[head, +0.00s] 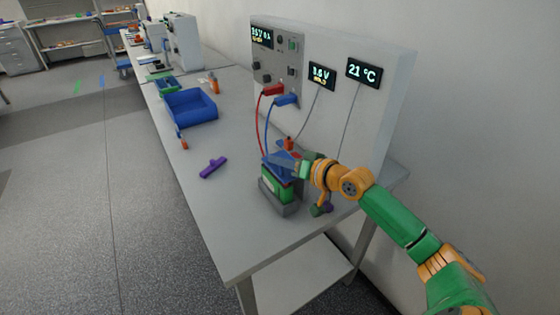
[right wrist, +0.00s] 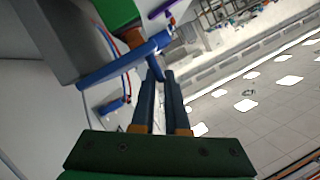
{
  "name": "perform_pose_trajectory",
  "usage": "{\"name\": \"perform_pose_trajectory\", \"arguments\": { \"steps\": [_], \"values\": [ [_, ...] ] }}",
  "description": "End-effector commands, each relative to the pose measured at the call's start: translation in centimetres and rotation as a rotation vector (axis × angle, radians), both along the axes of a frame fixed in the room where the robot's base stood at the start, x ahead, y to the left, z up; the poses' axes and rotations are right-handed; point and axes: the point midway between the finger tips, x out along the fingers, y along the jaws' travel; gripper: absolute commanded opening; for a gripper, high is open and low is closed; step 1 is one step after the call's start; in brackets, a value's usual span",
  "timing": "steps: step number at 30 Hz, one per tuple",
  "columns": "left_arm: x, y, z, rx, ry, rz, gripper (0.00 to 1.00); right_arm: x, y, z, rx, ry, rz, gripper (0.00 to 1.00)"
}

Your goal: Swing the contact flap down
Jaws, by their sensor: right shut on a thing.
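A battery holder with a grey base (head: 283,206) stands near the table's front edge, holding a green block (head: 270,189). The blue contact flap (head: 277,160) is above the green block and looks tilted. In the right wrist view the flap is a blue bar (right wrist: 108,66) beside the green block (right wrist: 115,12) and grey base (right wrist: 62,40). My right gripper (head: 296,168) reaches the flap from the right. Its fingers (right wrist: 160,76) are shut on a blue part of the flap. The exact grip is partly hidden. My left gripper is not in view.
The cycler box (head: 276,60) stands behind, with red (head: 272,90) and blue (head: 286,100) plugs and cables running to the holder. A blue bin (head: 191,109), a purple piece (head: 213,167) and an orange bottle (head: 213,82) are on the table. The front left tabletop is clear.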

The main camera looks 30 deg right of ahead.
Motion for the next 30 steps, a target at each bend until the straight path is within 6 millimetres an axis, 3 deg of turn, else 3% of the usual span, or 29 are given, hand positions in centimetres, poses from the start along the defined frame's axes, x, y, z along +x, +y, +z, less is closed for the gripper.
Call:
{"name": "perform_pose_trajectory", "arguments": {
  "steps": [5,6,7,17,30],
  "values": [
    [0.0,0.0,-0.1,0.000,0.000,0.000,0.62,-0.2,0.2,-0.7,0.001,0.018,0.004,0.00],
    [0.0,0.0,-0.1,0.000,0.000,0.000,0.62,-0.2,0.2,-0.7,0.001,0.019,0.005,0.17],
    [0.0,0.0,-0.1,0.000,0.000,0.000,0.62,-0.2,0.2,-0.7,0.001,0.019,0.005,0.25],
    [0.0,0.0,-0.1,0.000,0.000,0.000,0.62,-0.3,0.0,-0.4,0.001,0.011,0.001,0.25],
    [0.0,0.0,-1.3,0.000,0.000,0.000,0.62,-5.3,-1.2,1.0,0.002,0.015,0.002,0.25]
  ]
}}
